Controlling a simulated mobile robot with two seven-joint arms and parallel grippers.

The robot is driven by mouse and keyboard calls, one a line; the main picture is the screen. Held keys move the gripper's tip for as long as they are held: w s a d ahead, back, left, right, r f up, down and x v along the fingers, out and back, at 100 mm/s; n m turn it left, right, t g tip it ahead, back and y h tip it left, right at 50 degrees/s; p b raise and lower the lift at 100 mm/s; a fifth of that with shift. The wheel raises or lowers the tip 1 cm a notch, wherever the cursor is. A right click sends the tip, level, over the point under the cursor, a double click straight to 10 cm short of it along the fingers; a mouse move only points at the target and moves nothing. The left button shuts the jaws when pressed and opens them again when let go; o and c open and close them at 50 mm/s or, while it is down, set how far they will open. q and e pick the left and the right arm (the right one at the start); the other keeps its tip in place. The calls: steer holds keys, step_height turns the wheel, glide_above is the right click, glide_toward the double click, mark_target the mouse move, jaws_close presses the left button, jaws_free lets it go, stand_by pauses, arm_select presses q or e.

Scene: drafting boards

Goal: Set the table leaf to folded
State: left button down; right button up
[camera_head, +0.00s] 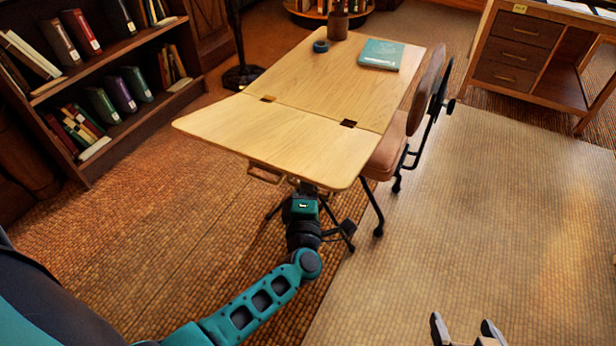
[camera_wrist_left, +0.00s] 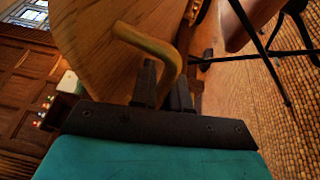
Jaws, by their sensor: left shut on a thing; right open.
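The table leaf (camera_head: 275,135) is the near panel of the wooden table (camera_head: 340,70), joined by two dark hinges. It stands out toward me, roughly in line with the top; its exact tilt is hard to tell. In the left wrist view its wooden surface (camera_wrist_left: 95,45) fills the upper left. My left gripper (camera_wrist_left: 163,85) is shut on a brass-coloured bar handle (camera_wrist_left: 150,42) at the leaf; in the head view the leaf's near edge hides its fingertips. My right gripper (camera_head: 463,326) is open and empty at the bottom edge, away from the table.
A teal book (camera_head: 381,54), a dark blue round item (camera_head: 321,46) and a brown bottle (camera_head: 338,20) stand or lie on the table's far part. A chair (camera_head: 390,155) is close to its right side. A bookcase (camera_head: 105,85) stands left, a desk (camera_head: 535,55) back right. The right floor is clear.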

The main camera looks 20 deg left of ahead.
arm_select(q)
step_height(320, 180, up, 2)
steer(key=shift+w+r+p, duration=0.1)
steer(key=shift+w+p, duration=0.05)
steer(key=shift+p, duration=0.15)
steer(key=shift+r, duration=0.2)
steer(key=shift+w, duration=0.1)
steer(key=c, duration=1.6)
jaws_free()
steer(key=shift+o, duration=0.6)
arm_select(e)
steer(key=shift+s+d, duration=0.4)
steer(key=shift+d, duration=0.2)
arm_select(q)
steer(key=shift+d+f, duration=0.1)
